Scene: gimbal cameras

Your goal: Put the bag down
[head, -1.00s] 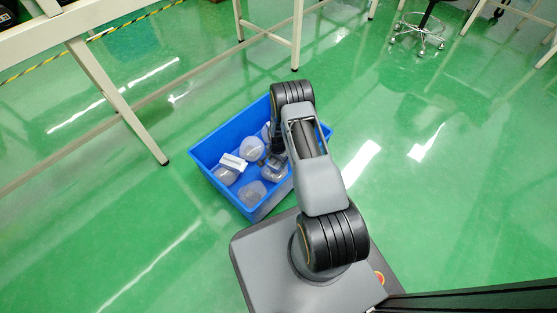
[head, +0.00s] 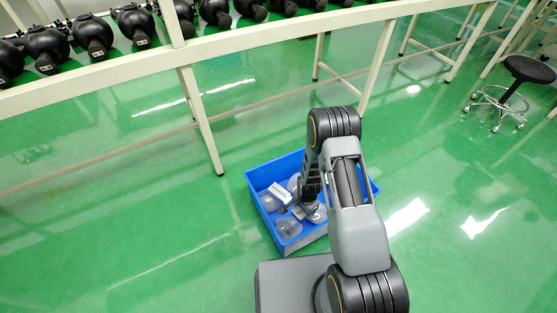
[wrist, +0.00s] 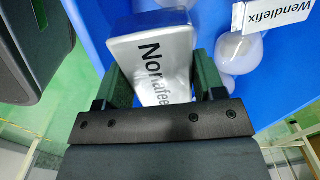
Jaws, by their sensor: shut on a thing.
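A silver bag (wrist: 152,52) with dark lettering "Nonafee" is between the two fingers of my gripper (wrist: 163,88) in the wrist view. The gripper is shut on it. Behind the bag in that view is the blue crate (wrist: 90,22). In the head view, my arm reaches down to the blue crate (head: 262,216), and the gripper end is over or inside it. The bag is too small and too covered there to tell clearly. I cannot tell whether the bag touches anything below.
A bench (head: 120,66) with black round objects stands behind. A stool (head: 528,70) is far right. Green floor is open left and right.

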